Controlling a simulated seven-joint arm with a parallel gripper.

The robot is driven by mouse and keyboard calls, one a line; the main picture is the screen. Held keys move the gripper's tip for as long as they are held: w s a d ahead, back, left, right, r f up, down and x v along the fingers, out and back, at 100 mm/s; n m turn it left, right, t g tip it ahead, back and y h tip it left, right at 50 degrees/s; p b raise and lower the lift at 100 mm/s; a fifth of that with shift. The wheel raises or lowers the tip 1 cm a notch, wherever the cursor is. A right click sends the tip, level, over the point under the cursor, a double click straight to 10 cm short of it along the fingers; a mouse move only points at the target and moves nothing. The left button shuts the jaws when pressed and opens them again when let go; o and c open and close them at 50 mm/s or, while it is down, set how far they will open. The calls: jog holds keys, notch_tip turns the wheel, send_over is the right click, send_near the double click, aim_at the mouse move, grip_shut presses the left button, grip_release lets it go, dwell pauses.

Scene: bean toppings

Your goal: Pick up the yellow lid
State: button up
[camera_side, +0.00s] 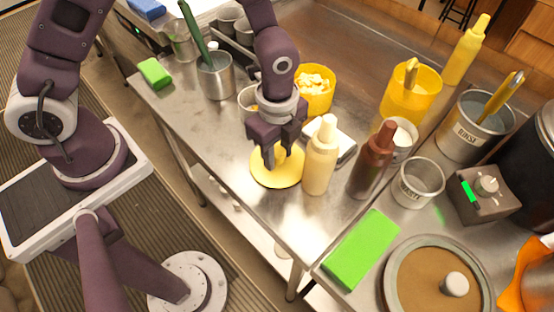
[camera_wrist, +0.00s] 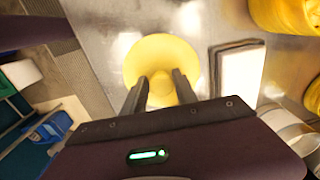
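The yellow lid (camera_side: 270,178) is a round disc lying flat on the steel table near its front edge in the side view. It also shows in the wrist view (camera_wrist: 150,56), below and between my fingers, with a darker round spot near its middle. My gripper (camera_side: 276,160) points down over the lid. In the wrist view its two fingers (camera_wrist: 162,82) are apart, their tips over the lid's central part. I cannot tell whether the fingers touch the lid. Nothing else shows between them.
A cream bottle (camera_side: 321,157) and a brown bottle (camera_side: 373,162) stand close right of the lid. A white-topped dark block (camera_wrist: 238,72) lies beside it. A yellow tub (camera_side: 316,88) stands behind my gripper. The table left of the lid is clear.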

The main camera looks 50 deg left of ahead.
aim_at(278, 151)
jog(key=shift+s+f, duration=0.1)
jog(key=shift+c, duration=0.2)
jog(key=shift+c, duration=0.8)
jog(key=r, duration=1.7)
jog(key=shift+w+r, duration=0.2)
jog(key=shift+r, duration=0.15)
grip_shut()
jog(key=w+a+f+n, duration=0.3)
jog(key=w+a+f, duration=0.1)
jog(key=w, duration=0.5)
jog(key=w+a+f+n, duration=0.3)
jog(key=w+a+f, duration=0.1)
jog(key=w, duration=0.6)
jog(key=shift+w+a+f, duration=0.2)
jog(key=shift+f, duration=0.2)
jog(key=shift+f, duration=0.2)
jog(key=shift+f, duration=0.55)
